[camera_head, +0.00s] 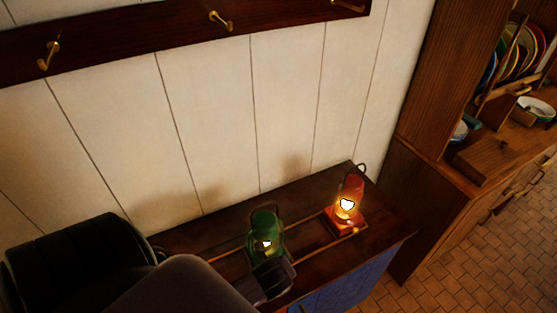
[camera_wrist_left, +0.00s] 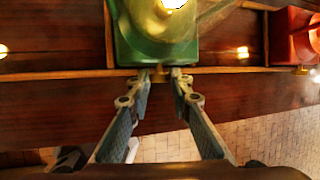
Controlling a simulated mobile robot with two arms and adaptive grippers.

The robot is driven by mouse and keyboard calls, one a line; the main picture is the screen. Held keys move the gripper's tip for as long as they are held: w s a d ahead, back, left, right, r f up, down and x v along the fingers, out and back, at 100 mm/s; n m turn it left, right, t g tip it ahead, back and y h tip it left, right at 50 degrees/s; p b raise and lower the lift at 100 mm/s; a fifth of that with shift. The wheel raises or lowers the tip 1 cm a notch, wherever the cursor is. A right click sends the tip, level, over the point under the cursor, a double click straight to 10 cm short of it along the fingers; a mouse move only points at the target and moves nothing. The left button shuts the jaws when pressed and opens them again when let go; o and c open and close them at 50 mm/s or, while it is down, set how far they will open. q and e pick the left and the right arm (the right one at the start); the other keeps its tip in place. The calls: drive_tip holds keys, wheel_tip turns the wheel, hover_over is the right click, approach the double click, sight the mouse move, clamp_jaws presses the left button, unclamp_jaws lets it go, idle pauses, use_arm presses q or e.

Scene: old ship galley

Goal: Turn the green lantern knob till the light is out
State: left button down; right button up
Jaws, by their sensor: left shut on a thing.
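The green lantern (camera_head: 264,229) stands on the dark wooden cabinet top, and a bright light shows in its glass. In the left wrist view its green base (camera_wrist_left: 155,50) fills the top middle, with the bright glass just at the upper edge. A small brass knob (camera_wrist_left: 160,73) sticks out of the front of the base. My left gripper (camera_wrist_left: 160,80) is shut on this knob, one fingertip on each side. In the head view my left gripper (camera_head: 268,270) is right in front of the lantern and hides its lower front. My right gripper is not in view.
A lit red lantern (camera_head: 346,196) stands to the right on the same cabinet top (camera_head: 312,274). Thin wooden rails (camera_head: 308,219) run around the lanterns. A plank wall with brass hooks (camera_head: 221,21) is behind. A dish cupboard (camera_head: 425,150) stands at the right over tiled floor.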

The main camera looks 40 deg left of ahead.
use_arm(q)
drive_tip(key=shift+s+a+n+t+h, duration=0.1)
drive_tip(key=shift+n+t+h, duration=0.1)
drive_tip(key=shift+t, duration=0.45)
drive_tip(key=shift+s+n+t+h, duration=0.1)
drive_tip(key=shift+t+h, duration=0.1)
drive_tip(key=shift+t, duration=0.45)
drive_tip(key=c, duration=1.7)
unclamp_jaws()
drive_tip(key=shift+c, duration=0.2)
drive_tip(key=shift+s, duration=0.1)
drive_tip(key=v, duration=1.1)
drive_tip(key=shift+s+r, duration=0.3)
